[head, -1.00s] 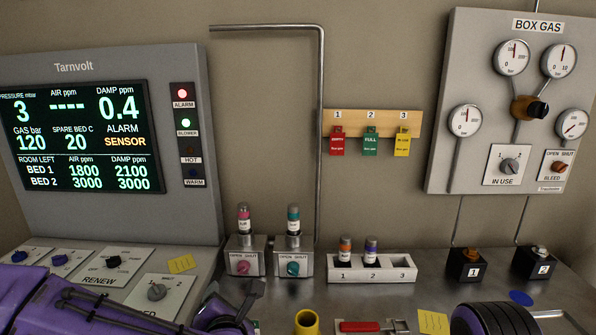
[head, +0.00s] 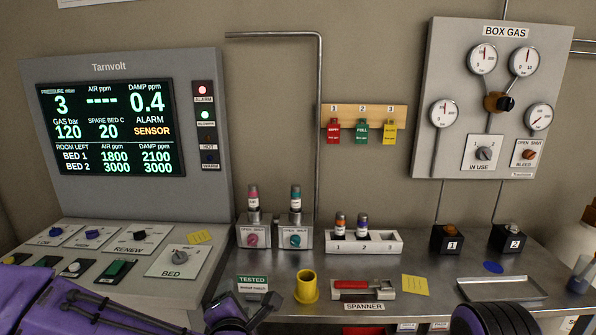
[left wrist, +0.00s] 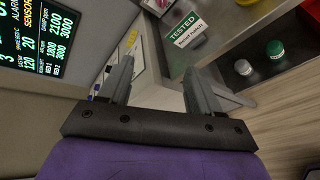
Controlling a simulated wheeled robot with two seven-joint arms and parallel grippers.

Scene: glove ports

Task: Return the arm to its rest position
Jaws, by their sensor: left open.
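My left arm comes in from the lower left in the head view, purple with dark parts. My left gripper (head: 248,307) is low in front of the bench, near the TESTED label (head: 252,283). In the left wrist view the left gripper (left wrist: 155,75) has its two grey fingers wide apart with nothing between them. The TESTED label also shows in the left wrist view (left wrist: 186,31), just beyond the right finger. My right gripper cannot be seen; only a dark ribbed part shows at the bottom right of the head view.
The control desk with knobs (head: 178,262) and the screen (head: 112,130) stand at left. Two valve blocks (head: 253,236), a white rack (head: 375,242), a yellow cup (head: 306,287), a red-handled spanner (head: 362,286) and a metal tray (head: 500,289) are on the bench.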

